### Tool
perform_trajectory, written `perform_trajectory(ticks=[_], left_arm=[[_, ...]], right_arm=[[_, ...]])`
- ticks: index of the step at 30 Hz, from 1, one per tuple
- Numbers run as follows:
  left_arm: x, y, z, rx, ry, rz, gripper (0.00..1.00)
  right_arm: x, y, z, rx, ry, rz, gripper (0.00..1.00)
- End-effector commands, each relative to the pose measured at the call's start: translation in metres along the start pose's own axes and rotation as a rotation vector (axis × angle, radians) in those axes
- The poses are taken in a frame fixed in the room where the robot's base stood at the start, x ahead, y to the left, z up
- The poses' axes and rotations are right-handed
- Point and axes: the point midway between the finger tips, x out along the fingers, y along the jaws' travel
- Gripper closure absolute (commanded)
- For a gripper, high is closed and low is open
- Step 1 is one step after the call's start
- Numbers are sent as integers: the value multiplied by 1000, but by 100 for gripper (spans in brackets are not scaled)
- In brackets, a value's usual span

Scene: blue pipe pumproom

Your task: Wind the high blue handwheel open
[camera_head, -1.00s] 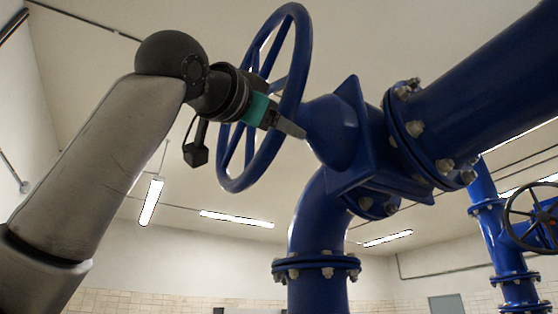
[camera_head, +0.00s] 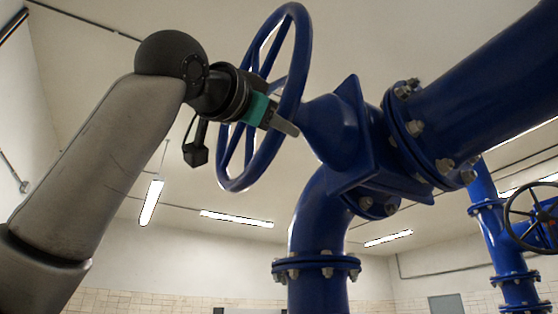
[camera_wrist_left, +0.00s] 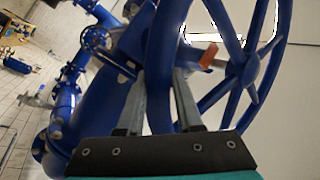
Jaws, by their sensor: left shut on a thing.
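The high blue handwheel (camera_head: 303,48) stands nearly edge-on at the top centre of the head view, on a blue valve body (camera_head: 335,125). Its hub and spokes (camera_wrist_left: 235,62) show in the left wrist view. My left gripper (camera_head: 284,122) comes in from the left and reaches across the wheel. In the left wrist view its two grey fingers (camera_wrist_left: 160,105) stand on either side of the blue rim (camera_wrist_left: 159,65), shut on it. The wheel's hub is partly hidden in the head view. My right gripper is in neither view.
Thick blue pipes with bolted flanges (camera_head: 420,130) fill the right and lower centre. A smaller dark handwheel (camera_head: 535,215) is at the far right. An orange piece (camera_wrist_left: 208,57) shows near the hub.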

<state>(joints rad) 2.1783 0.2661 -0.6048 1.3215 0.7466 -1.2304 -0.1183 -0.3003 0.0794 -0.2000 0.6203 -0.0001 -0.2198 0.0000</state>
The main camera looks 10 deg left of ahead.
Motion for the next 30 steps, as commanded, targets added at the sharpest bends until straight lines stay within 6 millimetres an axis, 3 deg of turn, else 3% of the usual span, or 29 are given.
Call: perform_trajectory(ticks=[21, 30], left_arm=[[0, 0, -1, -2, 0, 0, 100], [-4, 0, -29, -106, -65, 7, 100]], right_arm=[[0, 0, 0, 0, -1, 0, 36], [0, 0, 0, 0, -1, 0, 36]])
